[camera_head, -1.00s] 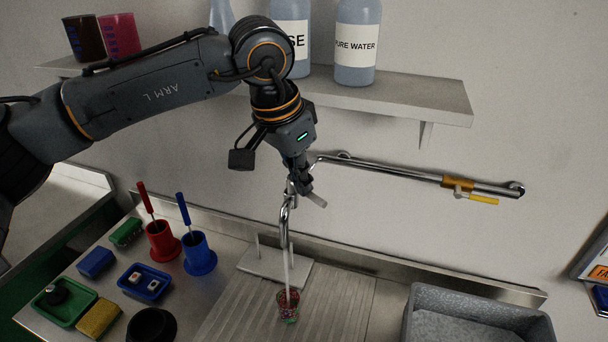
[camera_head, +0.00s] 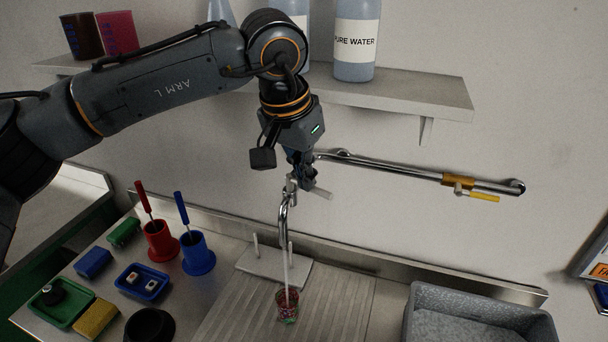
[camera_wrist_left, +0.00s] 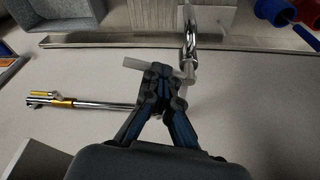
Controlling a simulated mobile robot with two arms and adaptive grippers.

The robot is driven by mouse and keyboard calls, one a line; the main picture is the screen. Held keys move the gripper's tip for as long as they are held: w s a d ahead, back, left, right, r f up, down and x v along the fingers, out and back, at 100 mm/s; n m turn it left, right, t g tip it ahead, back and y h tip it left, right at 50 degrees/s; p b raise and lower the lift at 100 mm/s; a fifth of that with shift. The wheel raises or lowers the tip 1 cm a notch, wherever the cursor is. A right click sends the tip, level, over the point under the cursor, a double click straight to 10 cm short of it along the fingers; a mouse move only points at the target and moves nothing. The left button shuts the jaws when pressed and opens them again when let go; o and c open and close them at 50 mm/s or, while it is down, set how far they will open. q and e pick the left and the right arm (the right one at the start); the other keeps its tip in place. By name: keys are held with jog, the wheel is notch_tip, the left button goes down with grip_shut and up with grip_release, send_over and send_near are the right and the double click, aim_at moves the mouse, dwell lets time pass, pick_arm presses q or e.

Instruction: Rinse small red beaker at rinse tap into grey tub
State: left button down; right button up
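The small red beaker (camera_head: 287,308) stands upright on the ribbed drainboard under the rinse tap (camera_head: 284,215). A thin stream of water runs from the spout into it. Its lower part shows mottled red and green. My left gripper (camera_head: 304,178) is at the top of the tap, by the grey lever (camera_head: 319,193). In the left wrist view its fingertips (camera_wrist_left: 164,78) are together at the lever (camera_wrist_left: 135,64); the lever passes behind them, and I see nothing held between them. The grey tub (camera_head: 480,304) stands at the lower right. My right gripper is out of view.
A wall pipe with a yellow-handled valve (camera_head: 483,198) runs right of the tap. Red (camera_head: 160,243) and blue (camera_head: 197,255) holders, sponges and small trays stand left. Drainboard between beaker and tub is clear.

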pick_arm(q)
jog(key=n, duration=0.3)
jog(key=shift+w+d+f+y, duration=0.3)
jog(key=shift+w+f+y, duration=0.05)
jog(key=shift+f+y, duration=0.05)
jog(key=c, duration=1.4)
grip_release()
jog(key=shift+c, duration=0.2)
jog(key=shift+w, duration=0.2)
jog(key=shift+r, duration=0.15)
